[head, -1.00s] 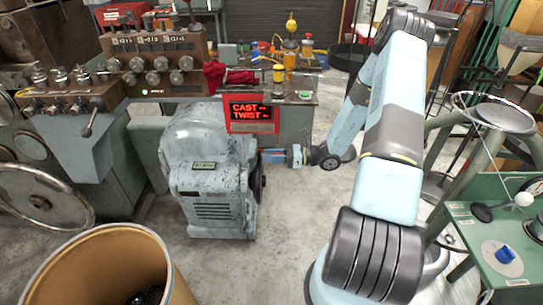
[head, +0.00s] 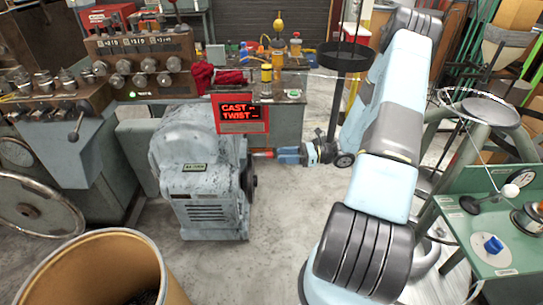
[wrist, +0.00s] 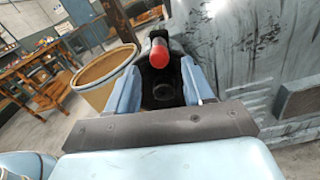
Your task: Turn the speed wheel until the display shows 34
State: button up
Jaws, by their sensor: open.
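The speed wheel (head: 249,178) shows as a dark disc, almost edge-on, on the right side of the grey housing (head: 203,170). A red handle (head: 264,154) sticks out from it to the right; in the wrist view the red handle (wrist: 158,53) shows its rounded end. My gripper (head: 279,155) is open just right of the handle. In the wrist view my open jaws (wrist: 160,80) stand on either side of the line to the handle; I cannot tell whether they overlap it.
A large drum (head: 95,245) stands in the front left. A control bench with knobs (head: 140,55) is at the back left. A green table (head: 500,250) with a blue knob is at the right. A dark round tray on a post (head: 344,57) stands behind my arm.

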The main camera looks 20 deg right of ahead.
jog(key=shift+v, duration=2.8)
